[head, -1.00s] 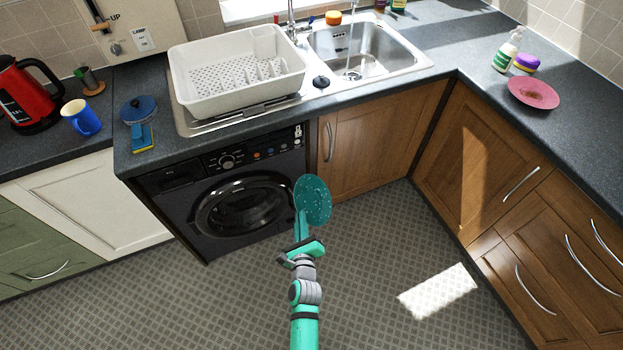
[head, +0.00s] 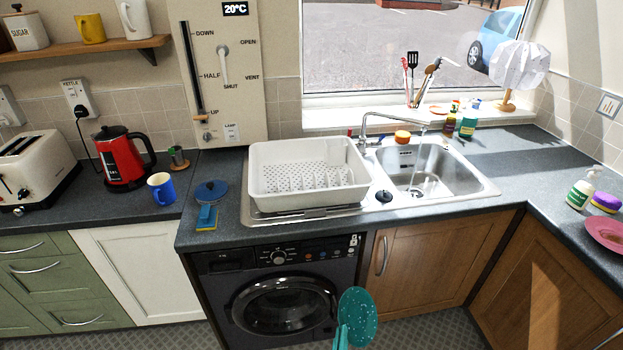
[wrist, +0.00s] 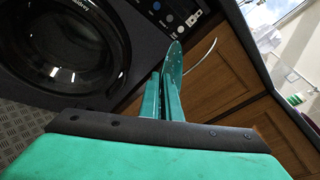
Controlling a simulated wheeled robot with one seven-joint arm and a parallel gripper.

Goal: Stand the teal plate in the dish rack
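The teal plate (head: 358,317) is speckled and shows at the bottom of the head view, in front of the washing machine and below the worktop. My gripper (head: 342,338) is shut on its edge. In the wrist view the plate (wrist: 174,66) appears nearly edge-on between the teal fingers (wrist: 163,95). The white dish rack (head: 308,192) stands on the metal drainer left of the sink. It looks empty, with a row of slots along its front part. The plate is apart from the rack, lower and nearer to me.
The sink (head: 425,172) has a running tap (head: 392,118) beside the rack. A pink plate (head: 606,232) lies at the right. The worktop edge lies between plate and rack.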

